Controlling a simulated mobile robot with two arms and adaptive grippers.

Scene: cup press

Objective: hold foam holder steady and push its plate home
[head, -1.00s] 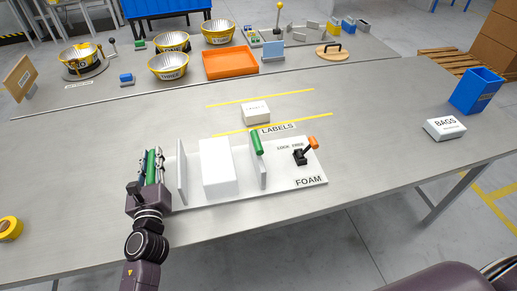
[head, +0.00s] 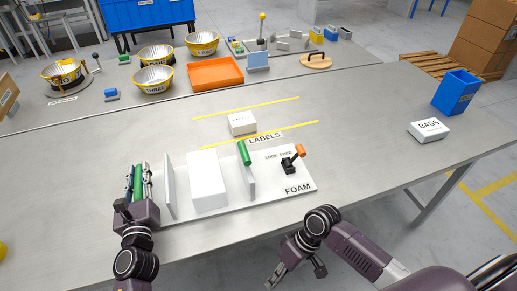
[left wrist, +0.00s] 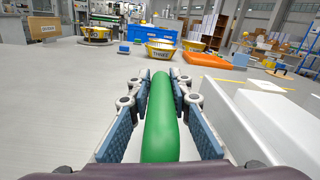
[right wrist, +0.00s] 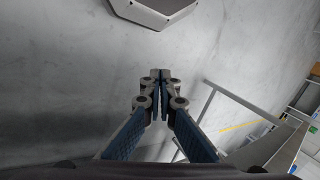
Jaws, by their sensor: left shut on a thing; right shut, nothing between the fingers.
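The foam holder is a white base (head: 230,206) marked FOAM. It carries a fixed end wall (head: 169,186), a white foam block (head: 207,180) and an upright plate (head: 249,182) with a green handle (head: 243,153) on top. A black lever with an orange knob (head: 300,150) stands at its right by the words LOCK and FREE. My left gripper (head: 139,182) is shut on a green bar at the holder's left end; the bar also shows between the fingers in the left wrist view (left wrist: 160,130). My right gripper (head: 296,262) is shut and empty, off the table's front edge.
A white box (head: 242,123) sits behind the holder between yellow lines, by the LABELS sign. A BAGS box (head: 428,130) and a blue bin (head: 455,92) stand at the right. Bowls and an orange tray (head: 216,74) are on the back table. The table right of the holder is clear.

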